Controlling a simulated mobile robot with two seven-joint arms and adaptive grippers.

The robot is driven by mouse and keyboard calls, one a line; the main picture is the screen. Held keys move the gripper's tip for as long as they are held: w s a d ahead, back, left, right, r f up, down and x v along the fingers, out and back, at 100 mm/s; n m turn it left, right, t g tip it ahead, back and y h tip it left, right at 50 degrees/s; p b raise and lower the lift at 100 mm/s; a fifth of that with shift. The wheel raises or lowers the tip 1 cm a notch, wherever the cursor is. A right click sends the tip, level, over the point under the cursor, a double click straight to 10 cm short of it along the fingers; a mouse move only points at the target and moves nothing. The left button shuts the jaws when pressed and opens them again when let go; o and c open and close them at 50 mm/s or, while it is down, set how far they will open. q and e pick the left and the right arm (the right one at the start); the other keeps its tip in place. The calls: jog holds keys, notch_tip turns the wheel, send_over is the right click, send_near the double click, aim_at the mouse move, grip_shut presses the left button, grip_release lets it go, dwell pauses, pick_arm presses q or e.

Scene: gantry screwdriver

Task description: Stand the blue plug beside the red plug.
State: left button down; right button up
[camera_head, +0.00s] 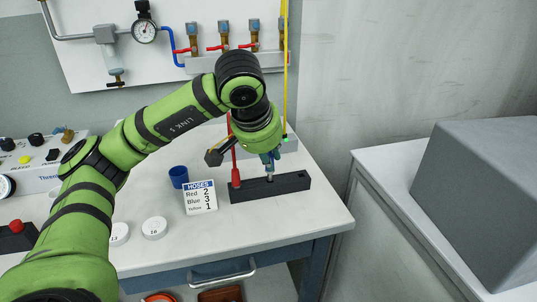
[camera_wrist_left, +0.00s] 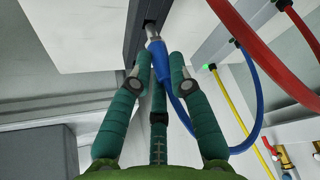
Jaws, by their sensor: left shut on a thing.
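The black holder block (camera_head: 295,184) lies on the white bench; its dark underside-like edge also shows in the left wrist view (camera_wrist_left: 133,45). The red plug (camera_head: 236,178) stands upright at the block's left end, with its red hose rising behind my arm. My left gripper (camera_head: 270,158) is over the block, right of the red plug, shut on the blue plug (camera_wrist_left: 158,60). The blue plug's metal tip is at a dark hole in the block; how deep it sits I cannot tell. Its blue hose (camera_wrist_left: 258,95) loops away. My right gripper is not in view.
A hose card (camera_head: 201,199) and a blue cup (camera_head: 179,176) stand left of the block. White discs (camera_head: 154,228) lie in front. A grey box with a green light (camera_head: 287,143) and a yellow hose (camera_head: 286,85) are behind. The bench's front right is clear.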

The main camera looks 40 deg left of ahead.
pick_arm(q)
jog(key=shift+f+b, duration=0.8)
jog(key=shift+f, duration=0.45)
jog(key=c, duration=1.1)
grip_release()
jog(key=shift+r, duration=0.15)
jog(key=v, duration=1.1)
jog(key=shift+s+r, duration=0.2)
jog(key=shift+r, duration=0.15)
